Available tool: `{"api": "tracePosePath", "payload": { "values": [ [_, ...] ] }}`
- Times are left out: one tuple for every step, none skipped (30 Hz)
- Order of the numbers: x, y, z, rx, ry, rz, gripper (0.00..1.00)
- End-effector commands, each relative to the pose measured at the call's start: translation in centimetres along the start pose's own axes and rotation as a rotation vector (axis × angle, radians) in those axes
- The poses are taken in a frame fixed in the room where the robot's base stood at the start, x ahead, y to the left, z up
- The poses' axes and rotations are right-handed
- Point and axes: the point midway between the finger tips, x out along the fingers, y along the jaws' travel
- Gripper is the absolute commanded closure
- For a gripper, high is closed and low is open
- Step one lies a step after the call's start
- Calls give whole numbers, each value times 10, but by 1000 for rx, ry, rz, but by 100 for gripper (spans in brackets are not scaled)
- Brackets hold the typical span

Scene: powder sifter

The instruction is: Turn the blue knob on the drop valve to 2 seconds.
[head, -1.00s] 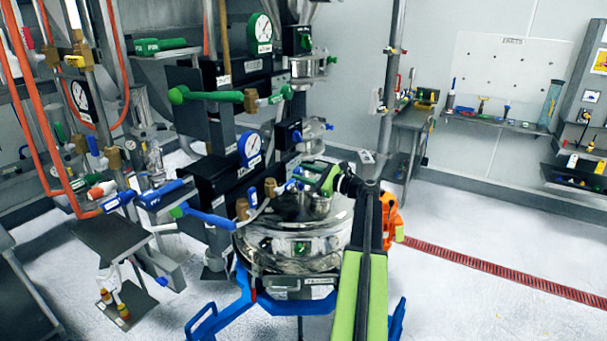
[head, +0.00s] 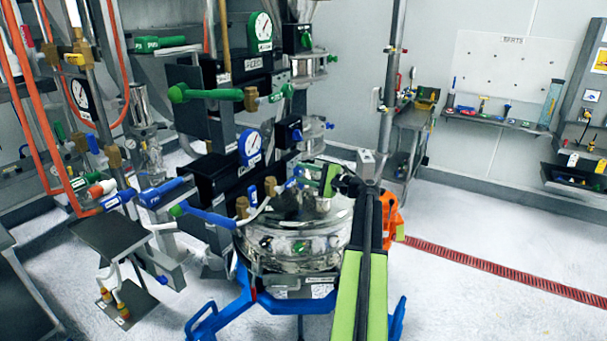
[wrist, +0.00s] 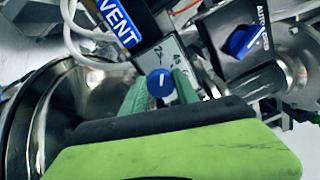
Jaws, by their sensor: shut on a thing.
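The blue knob (wrist: 161,83) is round with a short white line on its face, which points almost straight up in the wrist view. It sits at a pale dial plate (wrist: 168,54) with small markings, one of which looks like 2s. My gripper (wrist: 160,88) has its green fingers on either side of the knob and is shut on it. In the head view my gripper (head: 326,181) is above the shiny round vessel (head: 290,232). The knob cannot be clearly told there behind the fingers.
A second blue knob (wrist: 244,41) marked AUTO is close by at the upper right in the wrist view. A blue VENT label (wrist: 119,22) and pale tubing lie at the upper left. Blue valve handles (head: 203,215) stand left of the vessel.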

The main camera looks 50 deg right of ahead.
Motion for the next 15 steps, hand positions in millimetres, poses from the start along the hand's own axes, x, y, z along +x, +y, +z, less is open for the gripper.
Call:
{"api": "tracePosePath", "payload": {
  "values": [
    [0, 1, 0, -22, 1, 1, 100],
    [0, 1, 0, -35, 1, 1, 100],
    [0, 1, 0, -51, 1, 1, 100],
    [0, 1, 0, -61, 1, 1, 100],
    [0, 1, 0, -71, 0, 2, 100],
    [0, 1, 0, -82, 0, 2, 100],
    [0, 1, 0, -89, 0, 2, 100],
    [0, 1, 0, -95, 0, 2, 100],
    [0, 1, 0, -103, 0, 2, 100],
    [0, 1, 0, -107, 0, 2, 100],
    [0, 1, 0, -111, 0, 2, 100],
    [0, 1, 0, -114, 0, 2, 100],
    [0, 1, 0, -116, 0, 2, 100],
    [0, 1, 0, -117, 0, 2, 100],
    [0, 1, 0, -119, 0, 2, 100]
  ]
}}
